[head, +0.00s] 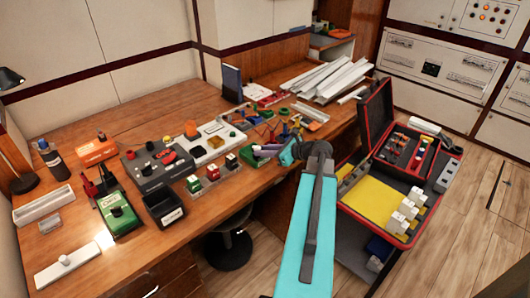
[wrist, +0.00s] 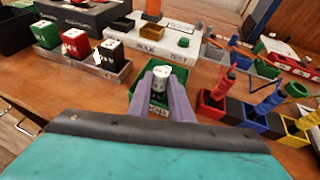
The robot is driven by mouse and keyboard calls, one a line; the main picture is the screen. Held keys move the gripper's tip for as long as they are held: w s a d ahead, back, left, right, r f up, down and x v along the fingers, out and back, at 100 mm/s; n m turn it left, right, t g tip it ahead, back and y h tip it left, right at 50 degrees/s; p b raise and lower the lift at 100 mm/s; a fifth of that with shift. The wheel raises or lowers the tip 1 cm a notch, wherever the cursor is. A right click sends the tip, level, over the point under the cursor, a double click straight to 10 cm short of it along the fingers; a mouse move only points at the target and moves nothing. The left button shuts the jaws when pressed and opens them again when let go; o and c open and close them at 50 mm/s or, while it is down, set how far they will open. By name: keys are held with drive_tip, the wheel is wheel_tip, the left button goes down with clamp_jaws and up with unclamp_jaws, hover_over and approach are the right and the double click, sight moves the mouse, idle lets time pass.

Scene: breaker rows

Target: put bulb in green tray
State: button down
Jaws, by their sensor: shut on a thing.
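My gripper (wrist: 160,88) has two purple-grey fingers, shut on a small bulb (wrist: 161,74) with a pale top and darker lower part. The green tray (wrist: 139,74) shows behind and around the fingertips, so the bulb is over or inside it; I cannot tell how high. The fingers hide part of the tray, and a label shows between them on its front. In the head view, my gripper (head: 265,150) is at the front edge of the desk, at the green tray (head: 247,156). The bulb cannot be made out there.
Left of the tray stands a rack with green, red and black blocks (head: 213,174). A white box (head: 212,143) stands behind. To the right are red, blue and yellow bins with tools (wrist: 212,105). An open red-edged case (head: 390,190) stands right of the desk.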

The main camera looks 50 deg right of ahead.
drive_tip(key=c, duration=1.6)
unclamp_jaws()
drive_tip(key=shift+s, duration=0.15)
drive_tip(key=v, duration=1.2)
drive_tip(key=shift+r+b, duration=0.15)
drive_tip(key=shift+b, duration=0.2)
